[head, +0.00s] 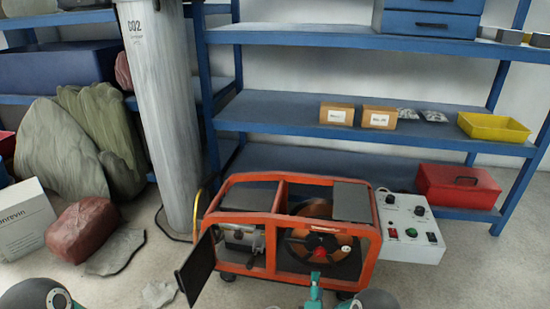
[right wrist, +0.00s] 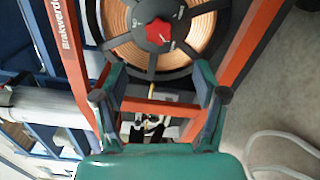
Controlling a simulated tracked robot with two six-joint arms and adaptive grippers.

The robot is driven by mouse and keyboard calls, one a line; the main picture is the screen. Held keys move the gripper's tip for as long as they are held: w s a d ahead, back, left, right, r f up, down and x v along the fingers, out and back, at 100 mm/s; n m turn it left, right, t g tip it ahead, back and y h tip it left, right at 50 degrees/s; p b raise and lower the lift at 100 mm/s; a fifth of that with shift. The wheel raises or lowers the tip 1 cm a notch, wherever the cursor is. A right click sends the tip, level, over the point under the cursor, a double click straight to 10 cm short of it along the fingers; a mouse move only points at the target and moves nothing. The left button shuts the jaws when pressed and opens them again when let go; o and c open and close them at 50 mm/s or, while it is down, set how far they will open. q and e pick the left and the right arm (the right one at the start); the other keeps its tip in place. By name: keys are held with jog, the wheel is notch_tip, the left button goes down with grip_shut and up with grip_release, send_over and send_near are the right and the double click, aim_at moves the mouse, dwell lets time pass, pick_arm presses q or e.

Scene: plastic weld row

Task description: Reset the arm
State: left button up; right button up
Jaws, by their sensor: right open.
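My right gripper (head: 316,284) is at the bottom middle of the head view, in front of an orange-framed machine (head: 276,217). In the right wrist view my right gripper (right wrist: 160,84) is open, with nothing between its two fingers. Beyond the fingers is a copper-coloured reel (right wrist: 118,18) with a dark spoked holder and a red knob (right wrist: 159,31). The reel also shows inside the frame in the head view (head: 296,247). My left gripper is not in view; only a rounded part of my left arm shows at the lower left.
A grey control box (head: 412,228) stands right of the machine. A dark flap (head: 196,267) stands out at its left front. Behind is a blue shelf (head: 290,105) with cartons, a yellow bin (head: 493,126) and a red toolbox (head: 457,185). A grey column (head: 160,110) and sacks are left.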

jog(key=d+r+p, duration=0.3)
jog(key=d+r, duration=0.2)
jog(key=r, duration=0.3)
jog(key=s+a+f+m+g+y+p, duration=0.1)
jog(key=s+a+f+m+g+y, duration=0.4)
jog(key=s, duration=0.6)
jog(key=s+a+m+g+y+p, duration=0.1)
jog(key=s+a+m+g, duration=0.1)
jog(key=s+m+g, duration=0.7)
jog(key=s+a+f+m+g+y, duration=0.3)
jog(key=s+a+m, duration=0.15)
jog(key=s, duration=0.85)
notch_tip(320, 180, up, 38)
jog(key=p, duration=3.8)
jog(key=shift+s+d+m+p, duration=0.15)
jog(key=shift+d+m+p, duration=0.15)
jog(key=shift+d+m, duration=0.1)
